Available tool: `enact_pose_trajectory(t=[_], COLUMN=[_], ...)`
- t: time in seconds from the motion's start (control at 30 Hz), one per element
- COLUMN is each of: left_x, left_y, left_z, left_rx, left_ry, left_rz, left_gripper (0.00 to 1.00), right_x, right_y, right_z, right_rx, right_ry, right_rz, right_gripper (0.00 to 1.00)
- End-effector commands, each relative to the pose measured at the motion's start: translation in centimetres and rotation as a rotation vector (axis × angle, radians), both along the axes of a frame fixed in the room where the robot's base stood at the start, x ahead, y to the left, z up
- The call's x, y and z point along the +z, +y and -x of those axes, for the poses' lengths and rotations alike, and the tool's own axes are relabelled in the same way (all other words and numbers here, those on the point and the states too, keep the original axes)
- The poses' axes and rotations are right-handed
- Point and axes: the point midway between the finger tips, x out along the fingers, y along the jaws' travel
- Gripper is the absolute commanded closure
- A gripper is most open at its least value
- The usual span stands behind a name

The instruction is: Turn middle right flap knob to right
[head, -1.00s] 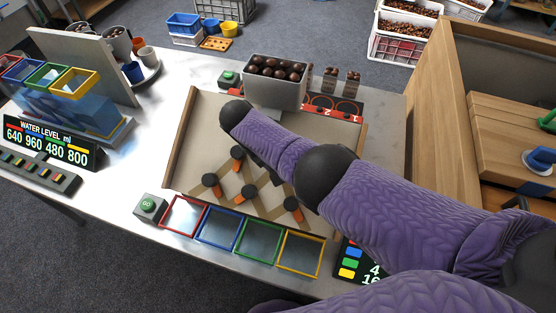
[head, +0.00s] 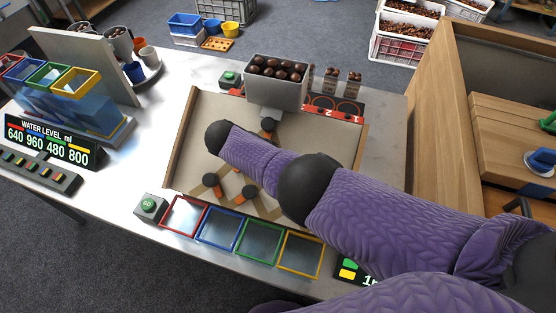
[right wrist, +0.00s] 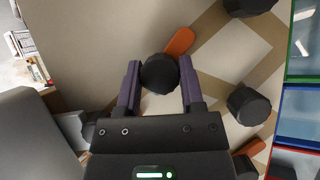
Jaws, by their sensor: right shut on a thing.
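The middle right flap knob (right wrist: 160,73), round and black, sits between the two purple fingers of my right gripper (right wrist: 160,82) in the right wrist view, and the gripper is shut on it. An orange flap part (right wrist: 180,42) sticks out from this knob toward the upper right of that view. In the head view this knob and my right gripper are hidden under my right arm. The sloped beige board (head: 205,108) carries other black knobs, such as the top one (head: 268,125) and two low ones (head: 212,180) (head: 250,192). My left gripper is out of view.
A hopper of chestnuts (head: 276,82) stands at the board's top. Red (head: 182,216), blue (head: 218,228), green and yellow (head: 300,254) framed bins line its lower edge. A green button box (head: 150,207) stands left of them. In the wrist view, other knobs (right wrist: 249,106) lie close by.

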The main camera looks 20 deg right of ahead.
Motion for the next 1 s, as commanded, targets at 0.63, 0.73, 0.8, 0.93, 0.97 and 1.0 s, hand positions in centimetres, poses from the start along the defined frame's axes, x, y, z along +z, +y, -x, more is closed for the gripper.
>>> enact_pose_trajectory(t=[0.63,0.73,0.8,0.93,0.97,1.0], left_x=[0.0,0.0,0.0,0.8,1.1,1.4], left_y=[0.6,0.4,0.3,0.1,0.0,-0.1], left_z=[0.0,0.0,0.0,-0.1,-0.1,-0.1], left_rx=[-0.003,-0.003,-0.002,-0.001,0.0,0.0], left_ry=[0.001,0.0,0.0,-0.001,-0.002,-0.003], left_rz=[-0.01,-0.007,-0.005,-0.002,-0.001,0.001], left_gripper=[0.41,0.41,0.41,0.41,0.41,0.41], right_x=[-0.2,-0.2,-0.1,1.4,2.0,2.9], right_y=[0.0,0.0,0.0,1.0,1.5,2.2], right_z=[0.2,0.1,0.1,0.1,0.1,0.1], right_rx=[0.002,0.003,0.003,0.004,0.005,0.006], right_ry=[0.007,0.006,0.005,0.003,0.001,0.002], right_rz=[-0.001,0.0,-0.001,-0.002,-0.002,-0.003], right_gripper=[0.16,0.16,0.16,0.16,0.16,0.16])
